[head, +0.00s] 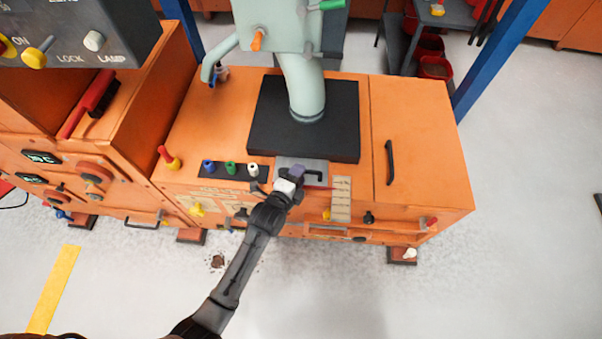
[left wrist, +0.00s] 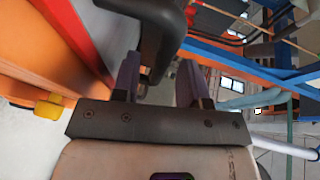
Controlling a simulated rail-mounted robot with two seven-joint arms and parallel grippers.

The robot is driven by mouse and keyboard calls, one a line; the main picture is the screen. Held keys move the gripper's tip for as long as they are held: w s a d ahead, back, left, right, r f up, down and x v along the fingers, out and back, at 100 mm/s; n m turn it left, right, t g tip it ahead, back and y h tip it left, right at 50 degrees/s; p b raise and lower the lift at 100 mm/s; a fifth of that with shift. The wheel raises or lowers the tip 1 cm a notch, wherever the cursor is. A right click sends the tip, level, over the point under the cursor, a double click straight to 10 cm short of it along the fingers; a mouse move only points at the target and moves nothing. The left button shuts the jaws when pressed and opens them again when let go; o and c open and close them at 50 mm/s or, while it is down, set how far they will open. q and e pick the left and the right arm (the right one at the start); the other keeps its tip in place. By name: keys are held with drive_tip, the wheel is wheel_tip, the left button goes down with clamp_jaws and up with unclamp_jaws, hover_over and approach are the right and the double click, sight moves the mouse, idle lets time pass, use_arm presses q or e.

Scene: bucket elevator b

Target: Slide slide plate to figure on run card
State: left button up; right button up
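The slide plate (head: 288,163) is a flat grey plate with a black bar handle (head: 318,173), set into the orange top in front of the black base. My left gripper (head: 297,174) is at the handle's left part. A pale scale strip (head: 341,198) with marks too small to read stands right of the plate. A beige card (head: 222,197) on the front may be the run card; its figure is unreadable. My right gripper is out of view.
A black base (head: 272,115) with a pale green column (head: 305,88) stands behind the plate. Blue, green and white knobs (head: 230,169) sit to its left. A black handle (head: 390,162) is on the right panel. The floor in front is mostly clear.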

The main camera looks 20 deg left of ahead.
use_arm(q)
drive_tip(key=shift+b+x, duration=0.3)
drive_tip(key=shift+x, duration=0.7)
clamp_jaws()
